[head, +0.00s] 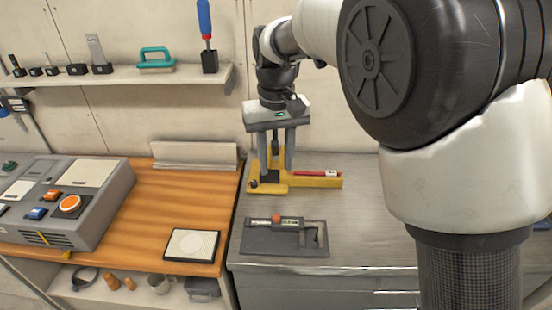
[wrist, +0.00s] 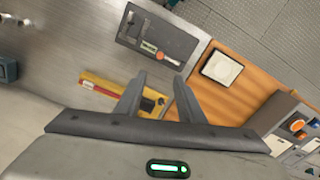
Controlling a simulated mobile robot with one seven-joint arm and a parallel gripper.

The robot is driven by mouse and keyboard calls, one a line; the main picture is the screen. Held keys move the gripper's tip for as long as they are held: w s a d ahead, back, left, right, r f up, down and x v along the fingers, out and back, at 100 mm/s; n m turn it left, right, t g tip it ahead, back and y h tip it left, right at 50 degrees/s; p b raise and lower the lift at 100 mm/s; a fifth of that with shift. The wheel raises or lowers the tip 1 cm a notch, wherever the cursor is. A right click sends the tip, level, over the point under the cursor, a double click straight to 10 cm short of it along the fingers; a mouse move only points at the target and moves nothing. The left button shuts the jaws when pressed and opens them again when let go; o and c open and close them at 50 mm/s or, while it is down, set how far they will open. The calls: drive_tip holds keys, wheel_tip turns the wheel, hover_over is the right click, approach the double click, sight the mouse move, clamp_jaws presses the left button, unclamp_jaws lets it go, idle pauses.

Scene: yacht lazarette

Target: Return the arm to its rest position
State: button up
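My arm reaches down from the upper right in the head view. My gripper (head: 276,171) points down over the yellow holder (head: 317,182) on the grey metal counter. Its two fingers are apart with no object visibly held between them. In the wrist view, my gripper (wrist: 160,78) also shows spread fingers. The yellow holder (wrist: 97,79) lies beyond them, with a dark block (wrist: 149,103) seen between the fingers. Whether the fingertips touch the holder I cannot tell.
A red pen-like item (head: 310,173) lies on the holder. A dark tray (head: 257,241) with a gauge-like tool (head: 285,222) sits in front. Left are a wooden top (head: 150,225), a white pad (head: 192,245) and a control box (head: 105,185). A wall shelf (head: 130,78) holds tools.

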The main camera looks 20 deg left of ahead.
idle(0.4)
drive_tip(key=s+d+r+m+t+y+p, duration=0.1)
drive_tip(key=s+d+r, duration=0.1)
drive_tip(key=d+r, duration=0.45)
drive_tip(key=s+d+r+m+t+p, duration=0.15)
drive_tip(key=d+r, duration=0.25)
drive_tip(key=d, duration=0.5)
drive_tip(key=s+d+m+t+h+p, duration=0.1)
drive_tip(key=s+d+m+t, duration=0.2)
drive_tip(key=s+d, duration=1.1)
drive_tip(key=shift+r+m, duration=0.25)
drive_tip(key=shift+m, duration=0.2)
